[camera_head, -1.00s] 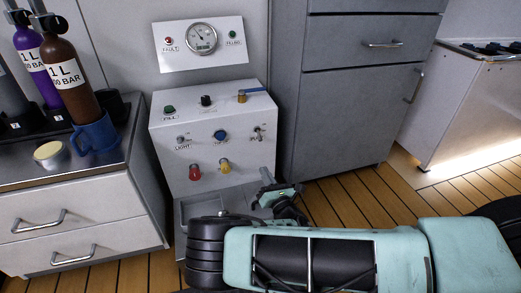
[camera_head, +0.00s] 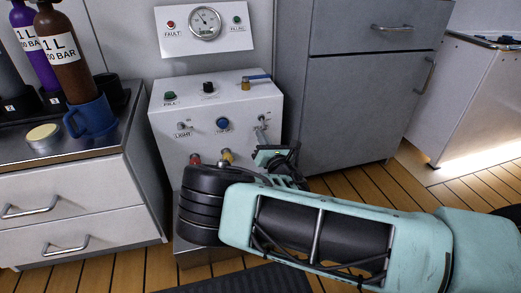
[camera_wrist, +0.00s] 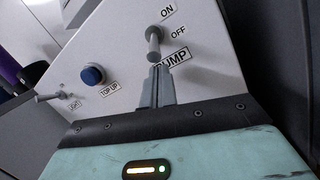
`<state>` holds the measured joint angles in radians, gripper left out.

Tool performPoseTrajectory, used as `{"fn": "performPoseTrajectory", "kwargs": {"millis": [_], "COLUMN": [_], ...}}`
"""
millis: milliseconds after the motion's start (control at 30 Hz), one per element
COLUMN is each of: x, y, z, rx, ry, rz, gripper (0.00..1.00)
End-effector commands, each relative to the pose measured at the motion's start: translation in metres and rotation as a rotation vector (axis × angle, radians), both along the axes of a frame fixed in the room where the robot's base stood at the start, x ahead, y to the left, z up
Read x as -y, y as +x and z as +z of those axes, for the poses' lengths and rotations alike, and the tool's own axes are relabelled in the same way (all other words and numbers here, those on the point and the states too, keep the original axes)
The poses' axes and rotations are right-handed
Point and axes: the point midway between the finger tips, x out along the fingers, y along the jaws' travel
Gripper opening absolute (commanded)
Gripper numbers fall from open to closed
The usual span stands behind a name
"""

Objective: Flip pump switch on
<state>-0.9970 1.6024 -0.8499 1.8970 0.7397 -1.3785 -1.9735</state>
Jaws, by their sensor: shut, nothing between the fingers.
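The pump switch (camera_wrist: 154,42) is a small grey metal toggle on the white panel (camera_wrist: 205,70). ON, OFF and PUMP labels are beside it, ON at the top of the wrist view and PUMP partly hidden by my fingers. My gripper (camera_wrist: 157,72) is shut and empty, its fingertips just below the toggle in the wrist view. I cannot tell whether they touch it.
A blue TOP UP button (camera_wrist: 92,74) and a LIGHT toggle (camera_wrist: 48,96) are left of the switch. Red (camera_head: 195,159) and yellow (camera_head: 227,156) knobs sit low on the panel near my arm. A grey cabinet (camera_head: 345,100) stands close on the right.

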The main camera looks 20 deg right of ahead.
Motion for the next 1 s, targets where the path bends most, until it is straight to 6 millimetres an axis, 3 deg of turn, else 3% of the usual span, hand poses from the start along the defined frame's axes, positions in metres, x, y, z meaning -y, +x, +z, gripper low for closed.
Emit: {"fn": "performPoseTrajectory", "kwargs": {"millis": [1000], "x": [0.003], "y": [-0.008], "z": [0.013], "rx": [-0.069], "ry": [0.0], "rz": [0.001], "gripper": [0.0]}}
